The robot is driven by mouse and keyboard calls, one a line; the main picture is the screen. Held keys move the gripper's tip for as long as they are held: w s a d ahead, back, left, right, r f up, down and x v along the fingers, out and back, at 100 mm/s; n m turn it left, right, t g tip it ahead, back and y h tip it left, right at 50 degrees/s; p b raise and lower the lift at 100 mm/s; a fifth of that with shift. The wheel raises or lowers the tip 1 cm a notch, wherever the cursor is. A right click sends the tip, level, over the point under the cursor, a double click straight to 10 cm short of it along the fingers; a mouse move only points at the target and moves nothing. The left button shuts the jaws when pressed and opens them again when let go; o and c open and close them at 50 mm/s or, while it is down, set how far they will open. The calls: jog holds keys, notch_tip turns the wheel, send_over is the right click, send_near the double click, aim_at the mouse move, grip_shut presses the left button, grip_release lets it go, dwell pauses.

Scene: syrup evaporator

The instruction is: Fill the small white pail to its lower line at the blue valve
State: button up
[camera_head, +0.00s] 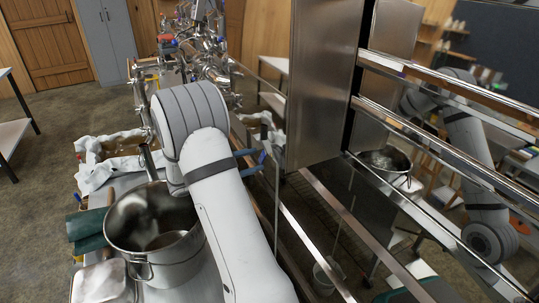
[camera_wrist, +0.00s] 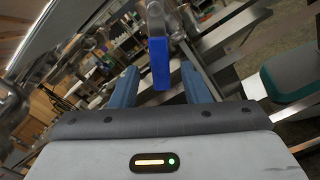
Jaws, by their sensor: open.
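A blue valve handle (camera_wrist: 159,63) hangs from a metal fitting in the wrist view. My gripper (camera_wrist: 159,80) is open, with one blue finger on each side of the handle and visible gaps between. I cannot tell how deep the handle sits between the fingers. In the head view my gripper (camera_head: 248,154) shows only as blue finger parts beyond my arm, which hides most of the valve area. A small whitish pail (camera_head: 327,274) shows low among the metal rails; I cannot tell whether it is the real pail or a reflection. Its contents and lines cannot be made out.
A large steel pot (camera_head: 125,225) stands on the bench beside my arm. Tall metal panels (camera_head: 322,80) and shiny rails (camera_head: 430,118) crowd the right. The floor at left (camera_head: 55,125) is clear.

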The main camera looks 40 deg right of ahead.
aim_at(261, 158)
jog(key=x, duration=0.5)
jog(key=shift+s+d+p, duration=0.15)
jog(key=shift+d+p, duration=0.2)
jog(key=shift+c, duration=0.4)
grip_shut()
